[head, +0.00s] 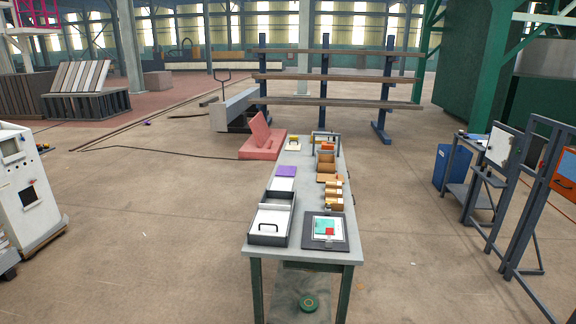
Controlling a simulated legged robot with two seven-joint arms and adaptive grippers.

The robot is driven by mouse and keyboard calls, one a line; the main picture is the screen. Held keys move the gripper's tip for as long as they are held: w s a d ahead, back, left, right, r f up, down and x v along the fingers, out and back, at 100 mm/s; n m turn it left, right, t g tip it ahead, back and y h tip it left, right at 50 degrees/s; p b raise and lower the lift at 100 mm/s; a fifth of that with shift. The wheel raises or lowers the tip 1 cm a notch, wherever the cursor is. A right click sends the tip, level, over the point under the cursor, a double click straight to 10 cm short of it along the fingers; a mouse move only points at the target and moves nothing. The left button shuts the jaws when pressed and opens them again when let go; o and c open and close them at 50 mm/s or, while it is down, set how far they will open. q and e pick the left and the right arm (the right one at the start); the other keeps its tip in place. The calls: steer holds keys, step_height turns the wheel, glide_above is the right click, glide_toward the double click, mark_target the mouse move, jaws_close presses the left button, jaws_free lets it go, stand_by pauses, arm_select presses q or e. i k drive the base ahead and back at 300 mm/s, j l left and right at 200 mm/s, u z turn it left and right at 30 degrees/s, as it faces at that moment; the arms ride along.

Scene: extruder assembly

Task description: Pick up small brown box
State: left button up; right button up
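A narrow grey table (311,251) stands ahead of me. Along its right side is a row of brown pieces. The larger one is an open brown box (326,160) toward the far end. Nearer are several small brown boxes (334,203) close together by the right edge, with small yellow items beside them. They are too small in the picture to tell apart clearly. Neither of my grippers is in view, and nothing is seen touching the boxes.
A dark tray (251,227) with white contents lies on the table's near left, a dark pad (346,244) with coloured pieces on its near right. A purple block (286,171) lies behind the tray.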

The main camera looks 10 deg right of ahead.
mark_target(329, 185)
steer(key=i+l+z, duration=0.4)
steer(key=i+z, duration=0.35)
steer(key=i, duration=0.15)
steer(key=i+z, duration=0.4)
steer(key=i+j+z, duration=0.15)
steer(key=i+z, duration=0.25)
steer(key=i+l, duration=0.15)
steer(key=i, duration=1)
steer(key=i+u, duration=0.25)
steer(key=u, duration=0.2)
steer(key=i+l+u, duration=0.2)
steer(key=u, duration=0.2)
steer(key=i+l+u, duration=0.25)
steer(key=u, duration=0.2)
steer(key=i+l+u, duration=0.2)
steer(key=u, duration=0.25)
steer(key=i+l+u, duration=0.55)
steer(key=l+u, duration=0.3)
steer(key=j, duration=0.1)
